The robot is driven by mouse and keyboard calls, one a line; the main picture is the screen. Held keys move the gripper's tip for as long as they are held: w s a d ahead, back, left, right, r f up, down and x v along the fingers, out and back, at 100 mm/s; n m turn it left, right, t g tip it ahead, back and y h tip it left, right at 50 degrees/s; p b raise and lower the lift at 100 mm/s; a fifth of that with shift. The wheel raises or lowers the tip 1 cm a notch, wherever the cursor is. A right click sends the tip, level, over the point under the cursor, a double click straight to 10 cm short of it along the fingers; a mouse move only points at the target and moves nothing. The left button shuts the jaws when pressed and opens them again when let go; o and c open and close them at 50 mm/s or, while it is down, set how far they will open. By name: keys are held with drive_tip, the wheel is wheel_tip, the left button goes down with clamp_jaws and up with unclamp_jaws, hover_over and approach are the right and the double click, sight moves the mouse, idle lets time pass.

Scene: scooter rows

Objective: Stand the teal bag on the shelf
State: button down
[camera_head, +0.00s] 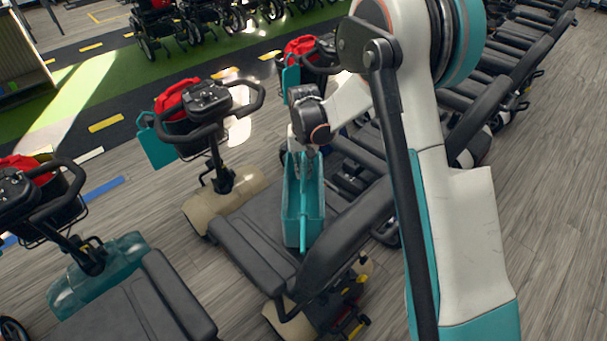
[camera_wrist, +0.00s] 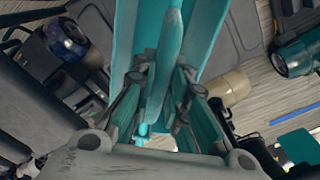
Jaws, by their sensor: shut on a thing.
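My gripper (camera_head: 304,158) is shut on the teal bag (camera_head: 303,222) by its upper part. The bag hangs upright, open at the top, over the dark seat of a scooter; the head view does not show clearly whether it touches the seat. In the wrist view the bag (camera_wrist: 213,35) fills the upper middle, with my gripper's fingers (camera_wrist: 158,92) around a teal strip of it. A pale wooden shelf unit (camera_head: 22,50) is partly in view at the upper left of the head view. I cannot tell whether it is the task's shelf.
Scooters with red items in their baskets stand to the left (camera_head: 30,190) and behind (camera_head: 205,105). A teal panel (camera_head: 160,148) hangs beside the rear one. Black seats (camera_head: 515,70) crowd the right. Wheelchairs (camera_head: 155,25) line the far green strip. Open floor (camera_head: 150,215) lies between the scooters.

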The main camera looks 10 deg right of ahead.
drive_tip(key=shift+f, duration=1.1)
drive_tip(key=shift+f+b, duration=0.15)
drive_tip(key=shift+b, duration=0.2)
drive_tip(key=c, duration=1.6)
unclamp_jaws()
